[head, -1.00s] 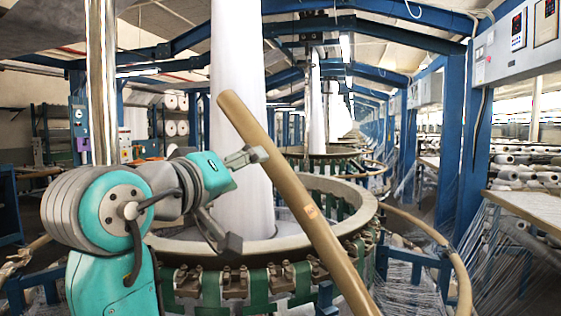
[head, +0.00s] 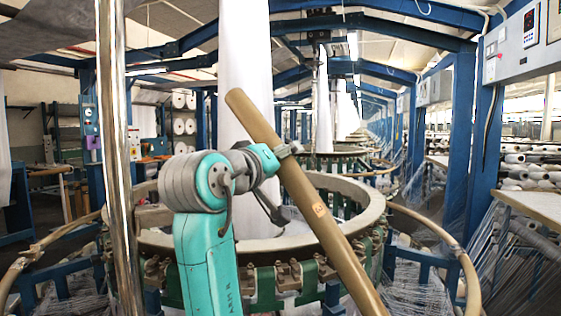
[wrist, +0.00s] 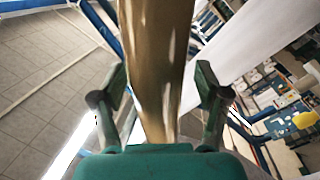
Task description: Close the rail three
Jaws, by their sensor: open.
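A tan-brown round rail (head: 318,208) slants across the head view, upper end left and lower end right, with a small orange mark on it. I take it for rail three; no number is readable. My gripper (head: 283,183) is at the rail's left side in the head view, with one finger beside the upper part. In the wrist view the rail (wrist: 157,60) runs between the two spread fingers of my gripper (wrist: 161,85). The fingers stand apart from it on both sides. The rail's near end is hidden behind the gripper body.
The loom's pale ring (head: 362,208) lies behind the rail, around a white fabric column (head: 245,60). Curved tan rails show at right (head: 455,245) and left (head: 35,255). A blue post (head: 457,140) and a worktable (head: 535,203) stand at right.

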